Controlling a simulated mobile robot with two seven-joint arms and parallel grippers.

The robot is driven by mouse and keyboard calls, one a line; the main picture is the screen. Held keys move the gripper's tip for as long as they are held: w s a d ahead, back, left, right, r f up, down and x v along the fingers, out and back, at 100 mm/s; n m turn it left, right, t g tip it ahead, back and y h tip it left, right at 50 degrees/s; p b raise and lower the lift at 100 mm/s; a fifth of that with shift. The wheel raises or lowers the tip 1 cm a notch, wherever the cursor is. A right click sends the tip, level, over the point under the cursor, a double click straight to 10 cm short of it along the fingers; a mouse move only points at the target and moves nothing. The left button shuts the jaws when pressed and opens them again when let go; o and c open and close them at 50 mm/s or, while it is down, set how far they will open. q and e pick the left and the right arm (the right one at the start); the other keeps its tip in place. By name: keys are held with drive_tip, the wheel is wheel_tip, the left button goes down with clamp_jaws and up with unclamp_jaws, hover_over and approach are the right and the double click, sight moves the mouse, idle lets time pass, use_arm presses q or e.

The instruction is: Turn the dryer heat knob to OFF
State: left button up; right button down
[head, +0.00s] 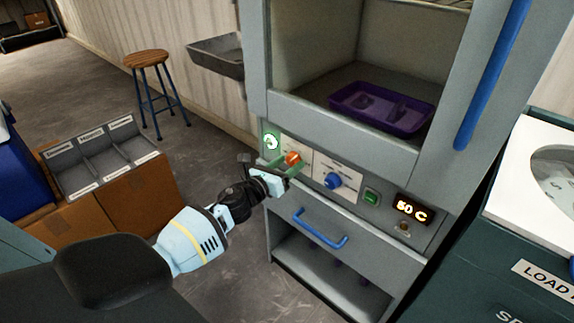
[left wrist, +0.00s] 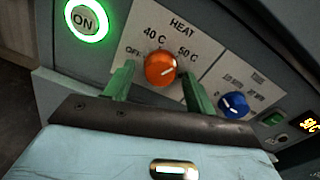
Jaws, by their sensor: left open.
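The orange heat knob (head: 292,158) is on the dryer's front panel, below the chamber opening. In the left wrist view the knob (left wrist: 160,67) sits under HEAT, with labels OFF at its left, 40 C above and 50 C at upper right. Its pale pointer mark is small; I cannot tell its exact direction. My left gripper (head: 285,166) is open at the panel, its green fingers on either side of the knob. In the left wrist view the gripper (left wrist: 158,84) shows gaps between fingers and knob. My right gripper is not in view.
A blue time knob (head: 333,181) is just right of the heat knob, then a green button (head: 371,196) and a lit 50 C display (head: 411,209). A glowing green ON ring (left wrist: 86,20) is at left. A blue drawer handle (head: 320,229) is below.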

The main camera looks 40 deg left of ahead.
use_arm(q)
drive_tip(key=shift+w, duration=0.1)
drive_tip(key=c, duration=1)
drive_tip(key=shift+o, duration=0.2)
